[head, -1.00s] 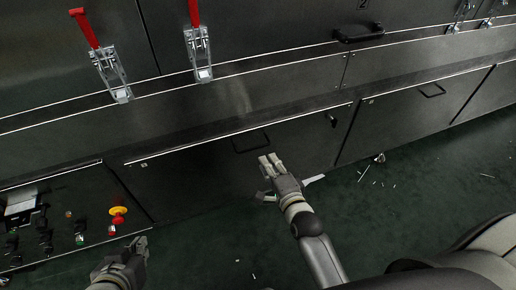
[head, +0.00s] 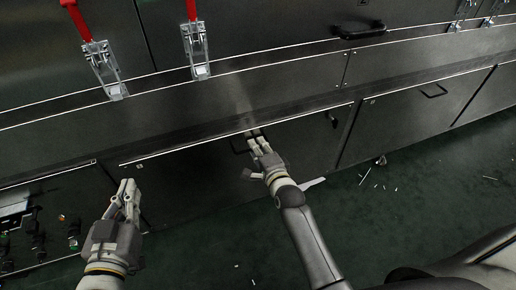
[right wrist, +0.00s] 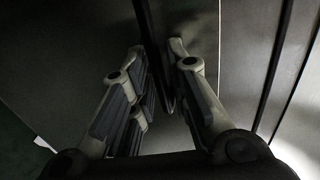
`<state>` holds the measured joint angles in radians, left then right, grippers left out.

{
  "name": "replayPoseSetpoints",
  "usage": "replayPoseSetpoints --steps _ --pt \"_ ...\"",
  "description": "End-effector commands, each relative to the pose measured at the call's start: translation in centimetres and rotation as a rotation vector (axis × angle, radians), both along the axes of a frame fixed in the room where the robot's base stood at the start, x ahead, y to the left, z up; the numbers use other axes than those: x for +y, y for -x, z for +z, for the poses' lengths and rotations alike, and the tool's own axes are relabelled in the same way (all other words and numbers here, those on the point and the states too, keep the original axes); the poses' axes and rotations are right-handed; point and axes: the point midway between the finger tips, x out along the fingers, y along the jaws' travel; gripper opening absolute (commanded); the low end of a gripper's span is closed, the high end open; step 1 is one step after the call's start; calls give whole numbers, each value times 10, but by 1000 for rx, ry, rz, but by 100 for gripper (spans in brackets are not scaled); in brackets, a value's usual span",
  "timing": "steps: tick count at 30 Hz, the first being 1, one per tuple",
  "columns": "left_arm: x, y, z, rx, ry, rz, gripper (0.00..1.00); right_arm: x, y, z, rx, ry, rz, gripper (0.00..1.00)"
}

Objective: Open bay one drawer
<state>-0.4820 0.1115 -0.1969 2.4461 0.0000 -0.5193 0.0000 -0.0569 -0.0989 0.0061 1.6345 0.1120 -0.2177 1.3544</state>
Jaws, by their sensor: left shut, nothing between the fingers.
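A dark drawer front (head: 185,180) with a black bar handle (head: 237,147) is in the middle of the head view, and it looks closed. I cannot read a bay number on it. My right gripper (head: 257,143) has its fingertips at this handle, partly covering it. In the right wrist view the right fingers (right wrist: 157,55) are apart, with a dark bar (right wrist: 157,75), probably the handle, between them. Whether they touch it is unclear. My left gripper (head: 128,192) is shut and empty, in front of the drawer's left end.
A control panel with knobs (head: 73,243) is at lower left, partly behind my left gripper. Red-handled latches (head: 195,50) line the machine above. Another drawer with a handle (head: 433,91) is to the right. White scraps (head: 364,176) lie on the green floor.

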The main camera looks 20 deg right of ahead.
Motion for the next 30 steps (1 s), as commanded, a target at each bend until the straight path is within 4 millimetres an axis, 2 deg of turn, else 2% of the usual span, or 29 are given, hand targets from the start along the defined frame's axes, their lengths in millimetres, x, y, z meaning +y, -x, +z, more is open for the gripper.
replayPoseSetpoints --steps 10,14,30 --pt "-1 -1 3 -16 4 -1 0 0 -2 0 0 0 0 17" --pt "-1 -1 3 -15 3 -1 0 0 -2 0 0 0 0 1" --pt "0 0 0 8 -2 0 0 0 0 0 1 1 0 0"
